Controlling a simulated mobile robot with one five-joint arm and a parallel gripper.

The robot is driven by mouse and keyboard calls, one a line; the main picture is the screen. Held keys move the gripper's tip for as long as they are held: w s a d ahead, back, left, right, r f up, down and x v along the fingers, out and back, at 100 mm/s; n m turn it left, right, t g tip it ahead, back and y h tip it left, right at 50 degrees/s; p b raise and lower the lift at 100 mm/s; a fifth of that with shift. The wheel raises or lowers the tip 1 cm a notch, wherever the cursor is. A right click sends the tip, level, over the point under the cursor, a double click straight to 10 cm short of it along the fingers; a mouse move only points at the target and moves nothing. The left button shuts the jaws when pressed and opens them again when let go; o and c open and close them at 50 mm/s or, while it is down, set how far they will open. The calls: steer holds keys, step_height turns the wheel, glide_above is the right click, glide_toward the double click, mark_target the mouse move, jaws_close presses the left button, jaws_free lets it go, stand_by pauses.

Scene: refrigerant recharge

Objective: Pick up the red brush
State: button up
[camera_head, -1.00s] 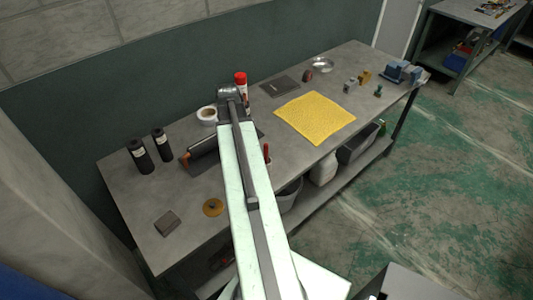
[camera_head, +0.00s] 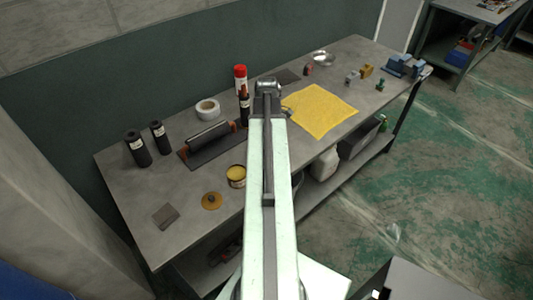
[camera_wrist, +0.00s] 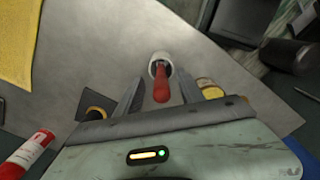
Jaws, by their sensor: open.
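The red brush shows in the wrist view as a red handle (camera_wrist: 161,88) with a pale round part at its far end. It lies between the two fingers of my gripper (camera_wrist: 159,77), which are open on either side of it. I cannot tell whether the fingers are level with the handle or above it, and no contact is clear. In the head view my arm hides the brush and the gripper.
A yellow tin (camera_head: 236,176) stands close by, beside the right finger in the wrist view (camera_wrist: 209,88). A red-capped can (camera_head: 240,78), white tape roll (camera_head: 207,109), dark bottles (camera_head: 137,148) and yellow cloth (camera_head: 320,110) are on the grey workbench (camera_head: 130,195).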

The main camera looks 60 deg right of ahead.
step_height(320, 180, down, 4)
steer(key=shift+a+r+b, duration=0.1)
steer(key=shift+b, duration=1.15)
steer(key=shift+r, duration=0.15)
jaws_close()
step_height(320, 180, up, 10)
steer(key=p, duration=1)
steer(key=shift+r+p, duration=0.15)
steer(key=shift+p, duration=0.15)
